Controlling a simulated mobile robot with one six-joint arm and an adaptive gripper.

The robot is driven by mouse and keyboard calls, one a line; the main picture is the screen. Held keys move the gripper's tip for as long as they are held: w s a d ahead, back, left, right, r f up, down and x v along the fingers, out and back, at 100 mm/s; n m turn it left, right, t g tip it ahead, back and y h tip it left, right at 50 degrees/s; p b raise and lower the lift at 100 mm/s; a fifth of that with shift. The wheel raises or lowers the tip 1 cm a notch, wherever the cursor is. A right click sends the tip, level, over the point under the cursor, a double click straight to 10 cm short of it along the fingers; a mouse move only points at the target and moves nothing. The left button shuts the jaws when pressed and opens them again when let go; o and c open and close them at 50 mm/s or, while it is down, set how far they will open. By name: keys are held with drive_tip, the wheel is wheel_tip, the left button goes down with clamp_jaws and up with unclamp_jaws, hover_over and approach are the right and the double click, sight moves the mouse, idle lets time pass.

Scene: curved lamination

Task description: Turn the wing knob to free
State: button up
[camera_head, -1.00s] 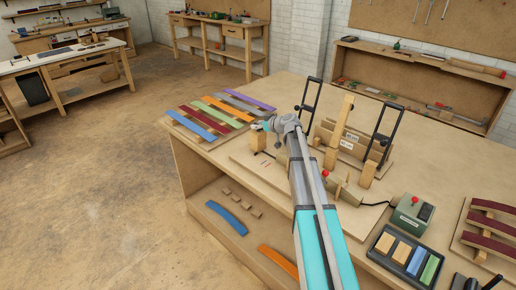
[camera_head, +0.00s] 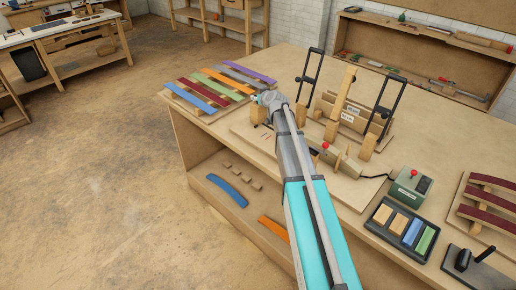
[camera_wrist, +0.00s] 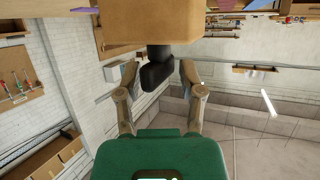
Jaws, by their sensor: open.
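A black wing knob (camera_wrist: 157,72) sits on the face of a wooden block (camera_wrist: 150,22) in the wrist view. My gripper (camera_wrist: 157,80) is open, with one finger on each side of the knob. The knob appears between the fingers, with visible space beside it; I cannot tell whether either finger touches it. In the head view my gripper (camera_head: 262,98) is over the left end of the jig board, by a small wooden post (camera_head: 258,115). The knob is hidden by my arm there.
Coloured strips (camera_head: 220,84) lie on a rack left of my gripper. Two black-framed levers (camera_head: 311,75) and a tall wooden upright (camera_head: 341,95) stand to the right. A green control box (camera_head: 408,188) and a tray (camera_head: 383,214) are nearer the front right.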

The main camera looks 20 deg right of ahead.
drive_tip(key=shift+m+g+h, duration=0.7)
drive_tip(key=shift+m+h, duration=2.6)
drive_tip(key=shift+h, duration=0.4)
drive_tip(key=shift+w+m+g+h, duration=0.15)
drive_tip(key=shift+m+g+h, duration=2.45)
drive_tip(key=shift+m+h, duration=0.6)
drive_tip(key=r+p+v, duration=0.1)
drive_tip(key=p+v, duration=0.5)
drive_tip(key=v, duration=0.8)
drive_tip(key=s+d+f+n+g+y+p, duration=0.1)
drive_tip(key=s+f+n+g+y, duration=0.1)
drive_tip(key=s, duration=0.9)
drive_tip(key=s+d+f+n+g+y+p, duration=0.1)
drive_tip(key=s+f+n+g+y, duration=0.2)
drive_tip(key=s, duration=0.9)
drive_tip(key=shift+s+d+f+n+y, duration=0.25)
drive_tip(key=shift+d+f+n+y, duration=0.1)
drive_tip(key=shift+f+n+y, duration=1)
drive_tip(key=shift+w+r+m, duration=0.1)
drive_tip(key=shift+m, duration=0.25)
